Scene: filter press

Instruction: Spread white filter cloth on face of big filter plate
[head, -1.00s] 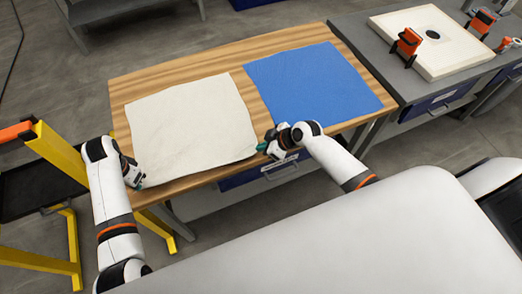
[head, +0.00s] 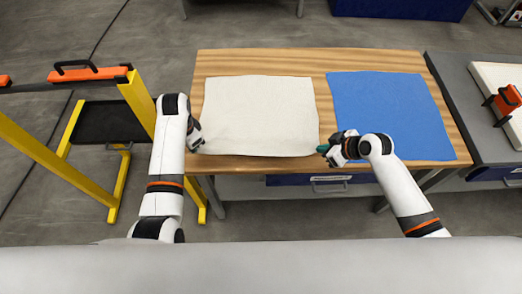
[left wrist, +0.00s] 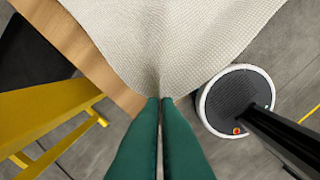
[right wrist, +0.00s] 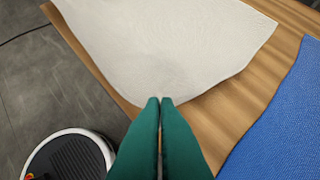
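The white filter cloth (head: 262,112) lies spread on the wooden table in the head view, its near edge slightly lifted. My left gripper (head: 199,147) is at its near left corner; in the left wrist view the green fingers (left wrist: 160,99) are shut on the cloth, which puckers there. My right gripper (head: 323,149) is at the near right corner; in the right wrist view its fingers (right wrist: 160,99) are shut at the cloth's edge. The pale big filter plate (head: 493,76), with orange-and-black handles, lies on the grey bench, cut off at the head view's right edge.
A blue cloth (head: 385,112) lies on the wooden table (head: 300,60), right of the white one. The grey bench (head: 455,90) stands right of the table. A yellow frame (head: 125,185) with a black tray stands close by my left arm. Open floor lies behind the table.

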